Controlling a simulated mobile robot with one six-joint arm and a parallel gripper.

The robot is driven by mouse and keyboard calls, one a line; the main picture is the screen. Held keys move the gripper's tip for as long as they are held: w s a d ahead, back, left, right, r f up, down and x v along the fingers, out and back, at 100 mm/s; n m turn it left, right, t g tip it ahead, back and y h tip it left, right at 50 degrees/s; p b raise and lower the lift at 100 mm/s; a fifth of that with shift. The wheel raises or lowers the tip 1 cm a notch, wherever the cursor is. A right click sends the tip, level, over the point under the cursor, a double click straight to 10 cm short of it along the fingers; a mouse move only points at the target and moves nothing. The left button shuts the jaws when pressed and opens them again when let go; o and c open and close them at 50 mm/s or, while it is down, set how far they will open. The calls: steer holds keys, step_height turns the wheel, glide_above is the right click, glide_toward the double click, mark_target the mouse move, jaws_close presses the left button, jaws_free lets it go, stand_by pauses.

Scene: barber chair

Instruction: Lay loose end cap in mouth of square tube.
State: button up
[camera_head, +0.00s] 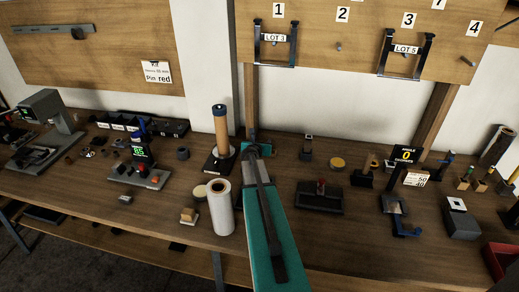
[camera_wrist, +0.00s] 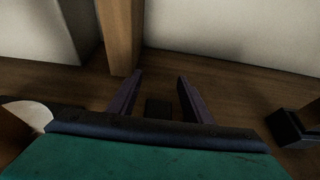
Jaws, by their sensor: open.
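My gripper (camera_head: 252,150) is at the back of the bench, at the far end of my teal arm. In the wrist view my gripper (camera_wrist: 160,76) is open, with two dark fingers apart. A small dark square piece (camera_wrist: 158,108) lies on the bench between and below the fingers, not gripped. It looks like the loose end cap, but it is too dark to be sure. A dark square-sided holder (camera_wrist: 292,128) stands to its right. In the head view a small upright post on a dark base (camera_head: 308,146) stands right of my gripper; I cannot tell whether it is the square tube.
A tall brown roll on a stand (camera_head: 221,125) is close left of my gripper, with a white roll (camera_head: 221,208) nearer the front. A wooden post (camera_wrist: 121,35) and the wall are close behind. A dark block with a red knob (camera_head: 320,196) is to the right.

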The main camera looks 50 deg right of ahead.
steer(key=c, duration=1.1)
steer(key=shift+r, duration=0.15)
